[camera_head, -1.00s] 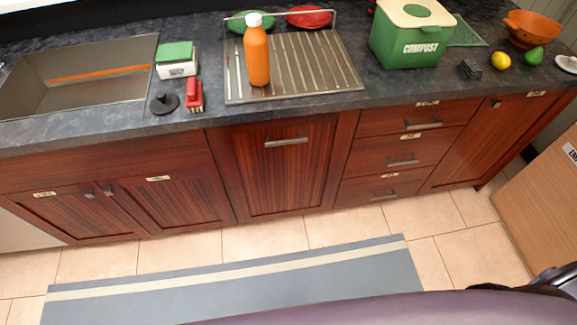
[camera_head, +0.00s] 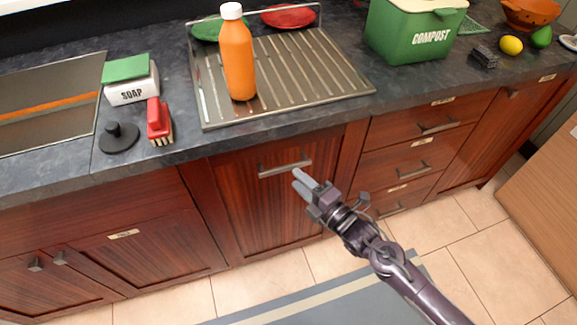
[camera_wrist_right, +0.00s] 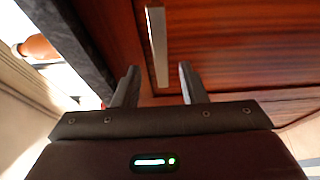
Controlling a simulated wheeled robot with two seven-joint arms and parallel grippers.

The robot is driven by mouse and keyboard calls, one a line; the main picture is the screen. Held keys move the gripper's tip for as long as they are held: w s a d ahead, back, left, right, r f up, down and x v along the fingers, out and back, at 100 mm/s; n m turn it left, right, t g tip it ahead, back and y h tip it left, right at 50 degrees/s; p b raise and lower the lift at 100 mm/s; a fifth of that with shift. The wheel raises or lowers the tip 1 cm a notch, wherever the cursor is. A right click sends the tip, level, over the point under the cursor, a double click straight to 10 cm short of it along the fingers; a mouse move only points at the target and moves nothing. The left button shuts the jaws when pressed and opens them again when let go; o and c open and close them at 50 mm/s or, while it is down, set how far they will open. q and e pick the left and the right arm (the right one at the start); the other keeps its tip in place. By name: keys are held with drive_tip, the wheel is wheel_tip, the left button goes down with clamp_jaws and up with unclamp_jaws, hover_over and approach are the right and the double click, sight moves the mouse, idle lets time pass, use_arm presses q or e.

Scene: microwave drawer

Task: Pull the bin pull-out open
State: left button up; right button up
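The bin pull-out (camera_head: 262,205) is the tall dark red wood front in the middle of the cabinets, and it looks closed. Its metal bar handle (camera_head: 285,169) runs level near the top. My right gripper (camera_head: 299,180) is just in front of the handle's right end. In the right wrist view the right gripper (camera_wrist_right: 157,72) is open, with its two fingers apart on either side of the handle (camera_wrist_right: 157,45). I cannot tell whether they touch it. My left gripper is not in view.
A dark counter (camera_head: 190,165) overhangs the cabinets. An orange bottle (camera_head: 238,60) stands on the drainer (camera_head: 330,80) above the bin front. Drawers (camera_head: 415,155) are to the right. The tiled floor and blue mat (camera_head: 320,300) in front look clear.

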sight(286, 169)
drive_tip(key=x, duration=0.4)
drive_tip(key=shift+w+a, duration=0.15)
drive_tip(key=shift+w, duration=0.05)
drive_tip(key=shift+x, duration=0.9)
drive_tip(key=shift+c, duration=0.2)
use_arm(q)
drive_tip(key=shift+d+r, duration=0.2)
use_arm(e)
clamp_jaws()
